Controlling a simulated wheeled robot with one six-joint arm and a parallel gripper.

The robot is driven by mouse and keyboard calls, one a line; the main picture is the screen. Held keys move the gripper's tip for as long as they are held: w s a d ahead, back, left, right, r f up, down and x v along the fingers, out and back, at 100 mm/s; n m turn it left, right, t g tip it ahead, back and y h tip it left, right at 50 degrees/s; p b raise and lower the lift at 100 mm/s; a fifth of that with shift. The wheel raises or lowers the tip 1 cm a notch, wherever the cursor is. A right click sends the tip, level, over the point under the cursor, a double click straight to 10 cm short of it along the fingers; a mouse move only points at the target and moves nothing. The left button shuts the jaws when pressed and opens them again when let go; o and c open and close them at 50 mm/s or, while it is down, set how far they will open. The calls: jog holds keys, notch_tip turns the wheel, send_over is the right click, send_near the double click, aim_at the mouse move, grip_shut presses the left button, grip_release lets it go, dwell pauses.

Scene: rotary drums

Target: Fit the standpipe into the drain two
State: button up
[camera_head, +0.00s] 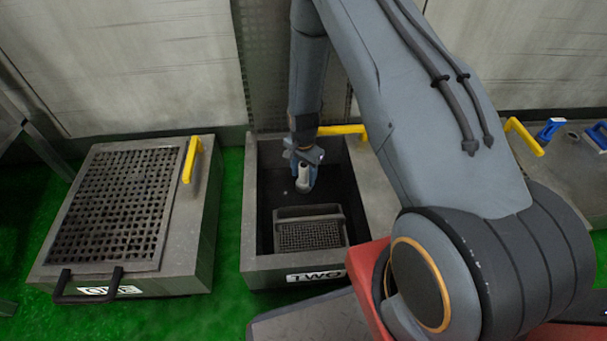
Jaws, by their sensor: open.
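Drain two (249,215) is an open grey box with a dark inside and a "TWO" label on its front. My gripper (305,172) reaches down into its back part, jaws open, partly hidden behind its own wrist. A small pale grey, tube-like piece (305,184) shows just below the jaws. It may be the standpipe, but I cannot tell it surely from my gripper's fingers. I cannot tell whether it touches the drain's floor. The drain hole is not visible.
A grey basket (309,236) with a mesh bottom sits in the front of drain two. Drain one (192,225), under a dark grate (115,210), stands at left. Yellow handles (192,158) and blue-handled pieces (550,131) stick up nearby. My arm hides much at right.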

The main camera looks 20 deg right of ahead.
aim_at(303, 165)
jog(key=shift+r, duration=0.1)
jog(key=shift+r+p, duration=1.7)
jog(key=shift+r, duration=2.1)
